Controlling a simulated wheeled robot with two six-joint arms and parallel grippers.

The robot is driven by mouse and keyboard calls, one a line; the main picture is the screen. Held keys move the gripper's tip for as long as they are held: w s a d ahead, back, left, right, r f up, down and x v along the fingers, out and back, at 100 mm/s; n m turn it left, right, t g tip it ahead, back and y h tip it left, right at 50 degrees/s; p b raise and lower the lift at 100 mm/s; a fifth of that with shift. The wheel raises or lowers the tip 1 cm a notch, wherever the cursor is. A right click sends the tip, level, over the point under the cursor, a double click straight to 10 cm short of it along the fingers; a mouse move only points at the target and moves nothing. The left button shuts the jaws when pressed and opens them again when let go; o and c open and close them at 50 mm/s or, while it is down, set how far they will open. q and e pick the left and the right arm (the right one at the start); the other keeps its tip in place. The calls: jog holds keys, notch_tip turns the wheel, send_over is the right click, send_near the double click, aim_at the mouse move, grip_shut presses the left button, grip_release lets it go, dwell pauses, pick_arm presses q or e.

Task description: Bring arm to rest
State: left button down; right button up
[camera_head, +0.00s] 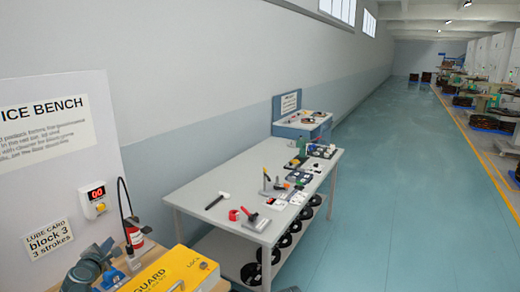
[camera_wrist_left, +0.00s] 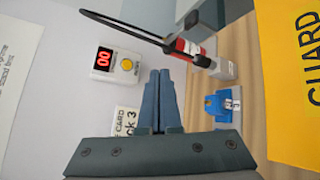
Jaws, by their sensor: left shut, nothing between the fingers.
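My left gripper (camera_head: 106,246) is at the lower left of the head view, over the near bench. In the left wrist view my left gripper (camera_wrist_left: 160,76) has both blue-grey fingers together with nothing between them. It is apart from the things around it. My right gripper does not show in either view.
Near it are a red and black tool with a hose (camera_head: 135,236), a counter reading 00 (camera_head: 96,199), a yellow guard (camera_head: 178,275) and a blue part (camera_wrist_left: 222,105). A grey table (camera_head: 196,189) with tools stands beyond. The floor right of it is clear.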

pick_arm(q)
jog(key=w+d+f+m+g+h, duration=0.1)
jog(key=d+f+m+h, duration=0.2)
jog(key=d, duration=0.5)
jog(key=w+d+f+m+g+h, duration=0.1)
jog(key=d+f+m+h, duration=0.1)
jog(key=d+m, duration=0.45)
jog(key=s+d+f+m+g+h, duration=0.1)
jog(key=s+d+f+m+g, duration=0.15)
jog(key=d, duration=0.45)
jog(key=s+d+f+m+g+h, duration=0.15)
jog(key=d+m, duration=0.25)
jog(key=d, duration=0.4)
jog(key=s+d+f+m+g, duration=0.2)
jog(key=d+f+m, duration=0.1)
jog(key=d, duration=0.4)
jog(key=s+d+f+m+g+y, duration=0.2)
jog(key=s+d+m+g, duration=0.1)
jog(key=s+m, duration=0.3)
jog(key=s+d+f+m+g+y, duration=0.2)
jog(key=s+d+m, duration=0.3)
jog(key=s, duration=0.6)
jog(key=shift+s+d+f+m+g+y, duration=0.15)
jog(key=shift+s+d+m+g+y, duration=0.2)
jog(key=shift+d+g, duration=0.45)
